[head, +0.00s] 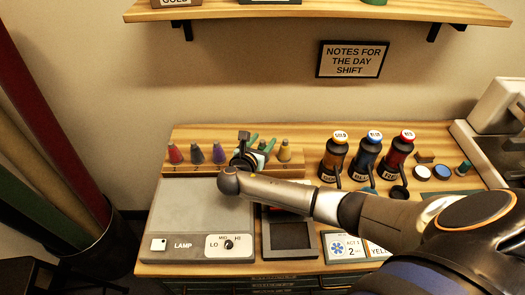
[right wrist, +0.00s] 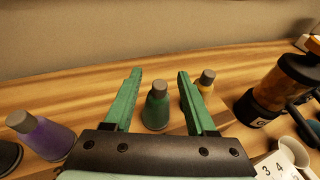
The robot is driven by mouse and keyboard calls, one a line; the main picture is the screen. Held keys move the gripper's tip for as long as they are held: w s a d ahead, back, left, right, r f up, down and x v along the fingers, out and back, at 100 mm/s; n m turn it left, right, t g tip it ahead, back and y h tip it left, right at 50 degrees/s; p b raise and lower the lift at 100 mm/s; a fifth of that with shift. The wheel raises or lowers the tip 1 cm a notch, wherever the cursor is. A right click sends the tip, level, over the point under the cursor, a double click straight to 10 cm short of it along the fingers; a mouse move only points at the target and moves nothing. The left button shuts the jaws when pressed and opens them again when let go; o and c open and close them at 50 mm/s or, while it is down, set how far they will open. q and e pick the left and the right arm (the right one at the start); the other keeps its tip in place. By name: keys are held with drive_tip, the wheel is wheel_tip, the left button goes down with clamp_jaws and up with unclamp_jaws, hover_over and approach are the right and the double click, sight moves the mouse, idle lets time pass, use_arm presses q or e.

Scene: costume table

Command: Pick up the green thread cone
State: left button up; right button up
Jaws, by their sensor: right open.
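The green thread cone (right wrist: 156,108) stands upright with a grey tip, showing between my right gripper's two green fingers in the right wrist view. My right gripper (right wrist: 159,74) is open and empty, with a finger to each side of the cone and visible gaps between. In the head view the right gripper (head: 262,143) is over the cone rack, and its body hides most of the green cone. I cannot tell exactly how deep the cone sits between the fingers. My left gripper is not in view.
A yellow cone (right wrist: 205,84) stands close beside the right finger. A purple cone (right wrist: 42,134) stands to the left. The wooden rack (head: 190,170) also holds a red cone (head: 175,153). Capped bottles (head: 334,158) stand right of the rack. A grey lamp panel (head: 190,210) lies in front.

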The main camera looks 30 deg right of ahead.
drive_tip(key=shift+c, duration=0.3)
clamp_jaws()
idle(0.5)
